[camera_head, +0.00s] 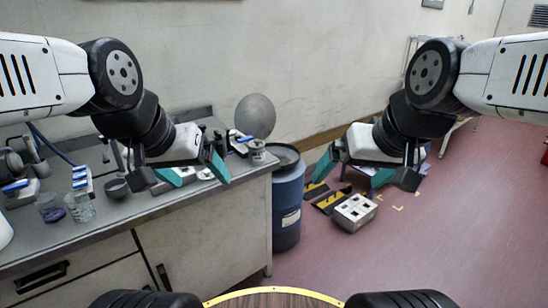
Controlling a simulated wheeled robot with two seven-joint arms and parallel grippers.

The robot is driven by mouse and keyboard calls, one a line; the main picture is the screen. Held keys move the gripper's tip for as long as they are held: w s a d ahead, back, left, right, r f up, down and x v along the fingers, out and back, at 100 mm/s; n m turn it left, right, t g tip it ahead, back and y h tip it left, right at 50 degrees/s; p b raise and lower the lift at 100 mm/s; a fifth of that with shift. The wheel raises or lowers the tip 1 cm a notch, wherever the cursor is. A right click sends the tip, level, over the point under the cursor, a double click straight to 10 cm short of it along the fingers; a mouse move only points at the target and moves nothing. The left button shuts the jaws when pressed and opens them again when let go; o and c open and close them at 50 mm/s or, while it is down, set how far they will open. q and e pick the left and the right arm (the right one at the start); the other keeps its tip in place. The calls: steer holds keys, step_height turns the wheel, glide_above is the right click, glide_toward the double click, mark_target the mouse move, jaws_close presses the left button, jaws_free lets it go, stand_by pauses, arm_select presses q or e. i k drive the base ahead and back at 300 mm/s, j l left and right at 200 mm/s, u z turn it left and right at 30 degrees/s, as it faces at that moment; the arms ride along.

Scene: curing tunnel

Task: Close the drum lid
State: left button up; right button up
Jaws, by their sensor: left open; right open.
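A blue drum (288,205) stands on the floor at the right end of the counter. Its top looks open, with a grey interior showing. A grey round disc (255,116), which looks like the drum lid, stands raised up and to the left of the drum's mouth. How it joins the drum is hidden. My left gripper (194,172) is open and empty over the counter, left of the disc and drum. My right gripper (354,171) is open and empty, right of the drum. Neither gripper appears to touch the drum or the disc.
The counter (110,225) holds glass beakers (79,206), a dark bowl (117,188) and blue-handled items. A pale box with square holes (354,211) and yellow-and-black pieces (331,200) lie on the floor right of the drum.

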mark_target(255, 115)
steer(key=l+u, duration=0.25)
steer(key=l, duration=0.55)
steer(key=i+l, duration=0.3)
steer(key=i, duration=0.25)
steer(key=i+l, duration=0.25)
steer(key=i, duration=0.3)
steer(key=i+l+u, duration=0.1)
steer(key=i+l, duration=0.2)
steer(key=i, duration=0.3)
steer(key=i+l, duration=0.3)
steer(key=i, duration=0.25)
steer(key=i+l, duration=0.35)
steer(key=i, duration=0.2)
